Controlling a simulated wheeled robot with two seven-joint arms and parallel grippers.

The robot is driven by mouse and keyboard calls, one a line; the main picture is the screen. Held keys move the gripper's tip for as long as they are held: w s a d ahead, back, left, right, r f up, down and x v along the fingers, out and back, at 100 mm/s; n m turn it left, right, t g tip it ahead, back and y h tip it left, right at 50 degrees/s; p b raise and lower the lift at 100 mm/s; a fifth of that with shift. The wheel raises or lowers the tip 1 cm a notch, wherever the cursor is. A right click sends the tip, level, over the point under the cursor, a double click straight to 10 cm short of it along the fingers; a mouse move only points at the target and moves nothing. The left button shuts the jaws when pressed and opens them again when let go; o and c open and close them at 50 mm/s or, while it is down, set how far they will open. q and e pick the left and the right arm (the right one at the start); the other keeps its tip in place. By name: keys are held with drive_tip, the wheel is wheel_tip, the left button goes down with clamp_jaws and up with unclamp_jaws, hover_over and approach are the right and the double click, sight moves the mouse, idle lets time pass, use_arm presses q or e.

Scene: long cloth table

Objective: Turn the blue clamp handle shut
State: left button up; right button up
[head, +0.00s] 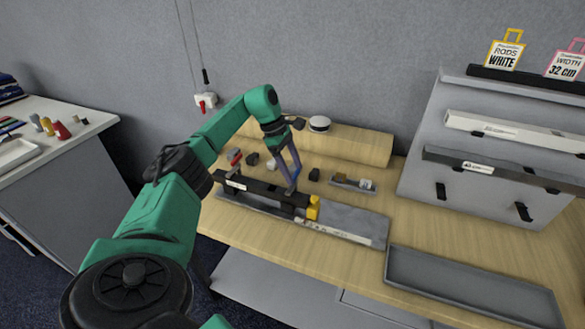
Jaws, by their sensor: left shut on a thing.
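The blue clamp handle (296,171) stands up from a black bar-shaped fixture (262,190) on the wooden table. My left arm reaches in from the left, and my left gripper (291,176) points down at the handle, shut on it. The fingers and handle overlap and look small, so the exact grip is hard to make out. A yellow block (313,208) sits at the right end of the black fixture. The fixture lies on a long grey base plate (355,222). My right gripper is not in view.
An empty grey tray (470,284) lies at the front right. A small parts tray (352,184) and dark blocks sit behind the fixture.

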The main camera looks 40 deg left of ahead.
use_arm(q)
drive_tip(key=shift+r, duration=0.15)
drive_tip(key=o, duration=1.3)
drive_tip(key=shift+a, duration=0.1)
drive_tip(key=shift+a+r, duration=0.15)
drive_tip(key=shift+r, duration=0.2)
drive_tip(key=v, duration=1.3)
drive_tip(key=shift+r, duration=0.35)
drive_tip(key=shift+s+a, duration=0.15)
drive_tip(key=shift+a, duration=0.05)
